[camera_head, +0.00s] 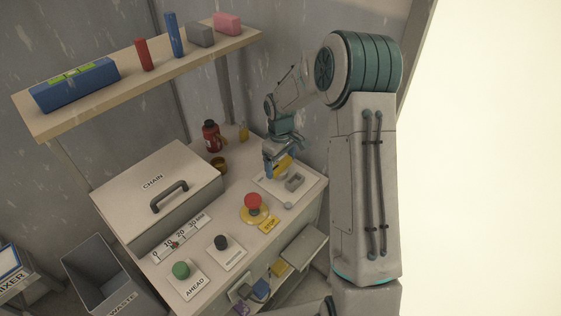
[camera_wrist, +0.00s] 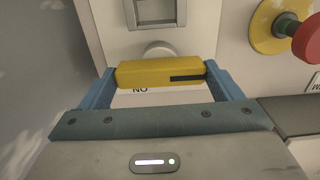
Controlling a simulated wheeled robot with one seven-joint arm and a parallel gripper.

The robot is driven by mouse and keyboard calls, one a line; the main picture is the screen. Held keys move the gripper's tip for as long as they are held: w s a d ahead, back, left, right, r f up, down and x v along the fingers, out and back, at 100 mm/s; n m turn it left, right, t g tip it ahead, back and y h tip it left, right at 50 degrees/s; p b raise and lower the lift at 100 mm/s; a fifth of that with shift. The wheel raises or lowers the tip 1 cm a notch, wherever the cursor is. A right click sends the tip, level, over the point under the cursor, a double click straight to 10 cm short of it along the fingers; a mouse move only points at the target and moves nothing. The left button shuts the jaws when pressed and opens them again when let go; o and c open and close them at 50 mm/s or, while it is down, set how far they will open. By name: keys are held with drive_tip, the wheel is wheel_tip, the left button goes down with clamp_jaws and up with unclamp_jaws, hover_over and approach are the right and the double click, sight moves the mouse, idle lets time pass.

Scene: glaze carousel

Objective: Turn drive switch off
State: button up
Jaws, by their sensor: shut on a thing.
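My gripper (camera_head: 279,160) is over the far right part of the bench, pointing down at a pale switch plate (camera_head: 311,190). In the wrist view its two blue fingers (camera_wrist: 165,82) are shut on the ends of a yellow handle (camera_wrist: 165,72) with a dark slot. The yellow handle (camera_head: 284,165) is partly hidden by the fingers in the head view. Letters reading "NO" show just below the handle in the wrist view, partly covered. A round grey boss (camera_wrist: 160,48) and a grey square frame (camera_wrist: 155,12) lie beyond it. No name label for the switch is readable.
A red mushroom button (camera_head: 252,201) on a yellow base stands beside the plate. A black knob (camera_head: 221,242) and green AHEAD button (camera_head: 181,269) are nearer. The CHAIN box (camera_head: 150,200) fills the left, below a shelf (camera_head: 145,85). A red bottle (camera_head: 211,136) stands behind.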

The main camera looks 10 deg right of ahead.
sight(280, 163)
drive_tip(key=o, duration=0.8)
drive_tip(key=shift+a, duration=0.1)
drive_tip(key=shift+r, duration=0.1)
wheel_tip(280, 163, up, 14)
drive_tip(key=shift+f+b, duration=0.15)
drive_tip(key=shift+b, duration=0.25)
